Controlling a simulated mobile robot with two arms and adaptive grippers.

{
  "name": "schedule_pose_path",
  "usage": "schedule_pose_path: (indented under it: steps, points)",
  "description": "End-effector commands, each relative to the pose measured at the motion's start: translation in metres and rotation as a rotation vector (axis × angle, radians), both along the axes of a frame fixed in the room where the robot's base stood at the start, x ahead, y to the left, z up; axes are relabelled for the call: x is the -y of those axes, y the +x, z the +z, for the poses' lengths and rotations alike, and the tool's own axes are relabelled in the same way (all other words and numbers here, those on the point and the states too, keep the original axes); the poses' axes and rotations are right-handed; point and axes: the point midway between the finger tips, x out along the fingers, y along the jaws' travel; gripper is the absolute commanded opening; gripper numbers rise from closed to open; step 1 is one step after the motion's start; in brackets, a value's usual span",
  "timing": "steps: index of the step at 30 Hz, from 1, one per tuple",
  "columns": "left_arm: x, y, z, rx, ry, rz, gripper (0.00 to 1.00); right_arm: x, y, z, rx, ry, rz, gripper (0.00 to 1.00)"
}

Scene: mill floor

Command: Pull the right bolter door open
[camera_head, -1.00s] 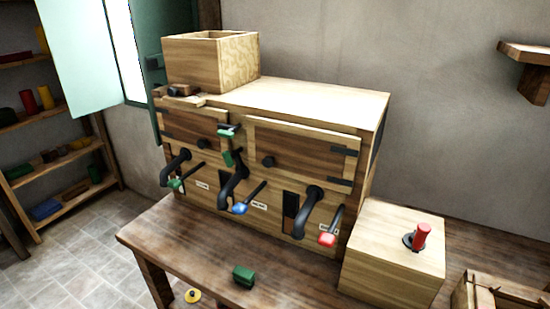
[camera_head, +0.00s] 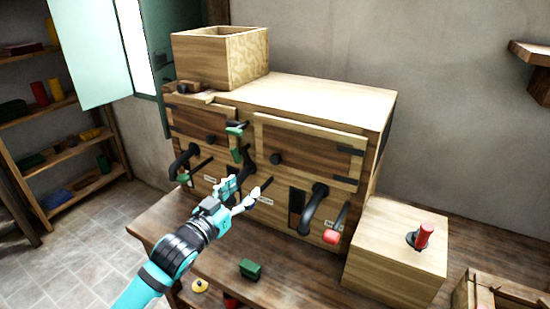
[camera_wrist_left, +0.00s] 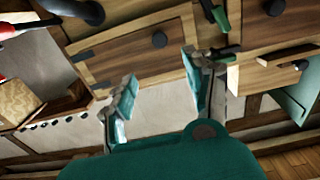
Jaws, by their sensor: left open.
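The right bolter door (camera_head: 312,152) is a shut wooden panel on the front of the bolter cabinet. Its hinges are on the right and its round dark knob (camera_head: 276,159) is near its left edge. The door (camera_wrist_left: 130,55) and knob (camera_wrist_left: 160,40) also show in the left wrist view. My left gripper (camera_head: 243,190) is open and empty, in front of the cabinet, below and left of the knob in the picture. Its spread fingers (camera_wrist_left: 165,85) show in the left wrist view, with the knob beyond the gap. My right gripper is not in view.
A green latch (camera_head: 236,130) sits between the two doors. Black spouts (camera_head: 314,205) and a red-ended lever (camera_head: 332,236) stick out below. A green block (camera_head: 250,269) lies on the table. A wooden box with a red handle (camera_head: 425,236) stands at right.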

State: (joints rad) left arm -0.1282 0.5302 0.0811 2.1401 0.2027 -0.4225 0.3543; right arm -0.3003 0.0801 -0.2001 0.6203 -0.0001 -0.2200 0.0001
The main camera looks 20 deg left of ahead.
Motion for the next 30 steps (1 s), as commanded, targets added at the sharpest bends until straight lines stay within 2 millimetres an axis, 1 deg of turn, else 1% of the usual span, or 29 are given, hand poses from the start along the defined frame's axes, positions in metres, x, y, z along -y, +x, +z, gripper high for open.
schedule_pose_path:
  steps: [5, 15, 21, 25, 30]
  points:
    - [0.002, 0.026, 0.003, 0.001, 0.0, 0.001, 0.53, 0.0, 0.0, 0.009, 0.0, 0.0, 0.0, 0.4]
    - [0.007, 0.101, 0.003, -0.002, -0.001, 0.003, 0.53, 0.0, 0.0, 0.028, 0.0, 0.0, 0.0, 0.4]
    - [0.011, 0.141, 0.002, -0.003, 0.001, 0.002, 0.53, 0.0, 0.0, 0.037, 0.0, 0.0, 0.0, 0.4]
    - [0.012, 0.157, 0.0, -0.004, 0.002, 0.002, 0.53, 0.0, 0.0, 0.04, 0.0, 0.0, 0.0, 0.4]
    - [0.013, 0.168, -0.001, -0.003, 0.002, 0.001, 0.53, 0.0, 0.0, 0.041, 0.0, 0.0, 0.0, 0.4]
